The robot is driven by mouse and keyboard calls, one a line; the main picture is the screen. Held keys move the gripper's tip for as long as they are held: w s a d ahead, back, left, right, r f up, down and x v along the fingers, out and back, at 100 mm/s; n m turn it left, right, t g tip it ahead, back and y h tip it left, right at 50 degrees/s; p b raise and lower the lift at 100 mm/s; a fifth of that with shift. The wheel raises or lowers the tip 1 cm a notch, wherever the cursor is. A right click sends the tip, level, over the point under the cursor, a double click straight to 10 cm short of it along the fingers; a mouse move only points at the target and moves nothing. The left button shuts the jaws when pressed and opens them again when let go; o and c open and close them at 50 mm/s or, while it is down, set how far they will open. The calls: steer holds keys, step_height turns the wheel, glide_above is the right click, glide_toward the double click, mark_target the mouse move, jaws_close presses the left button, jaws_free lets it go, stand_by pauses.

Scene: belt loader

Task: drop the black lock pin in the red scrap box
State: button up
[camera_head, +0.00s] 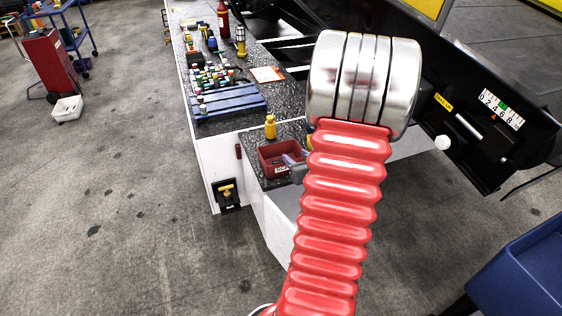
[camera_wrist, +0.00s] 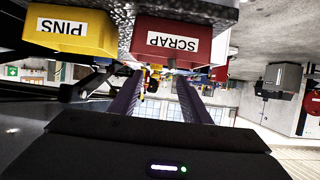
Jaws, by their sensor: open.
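The red scrap box (camera_wrist: 142,47) is close in the upper middle of the upside-down wrist view, with its SCRAP label facing me. In the head view the scrap box (camera_head: 271,169) sits on the low bench section, partly behind my arm. My gripper (camera_wrist: 160,80) is open in the wrist view, its two purple fingers apart with nothing seen between them. In the head view a purple piece, apparently a finger, shows at the box, but my arm hides most of the gripper. I cannot pick out the black lock pin in either view.
A yellow PINS box (camera_wrist: 92,44) is beside the scrap box. A yellow bottle (camera_head: 270,127) stands behind the scrap box. A blue pallet (camera_head: 228,103) and several small items fill the bench farther back. The dark loader frame (camera_head: 475,150) is at the right.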

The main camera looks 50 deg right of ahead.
steer(key=v, duration=0.6)
stand_by(0.9)
steer(key=s+a+f+m+g, duration=0.1)
steer(key=s+f+m+g, duration=0.1)
steer(key=s+f+g, duration=0.55)
steer(key=w+a+r+n+y, duration=0.2)
steer(key=a+r, duration=0.5)
steer(key=a, duration=0.7)
steer(key=w+a+r+n+t+y, duration=0.1)
steer(key=a+r, duration=0.6)
steer(key=a, duration=0.7)
steer(key=w+a+r+n+y, duration=0.3)
steer(key=a+r, duration=0.4)
steer(key=a, duration=0.7)
steer(key=shift+r+n+y, duration=0.3)
steer(key=shift+n+y, duration=0.2)
steer(key=shift+n, duration=0.6)
steer(key=shift+d+t, duration=0.1)
steer(key=shift+t, duration=0.15)
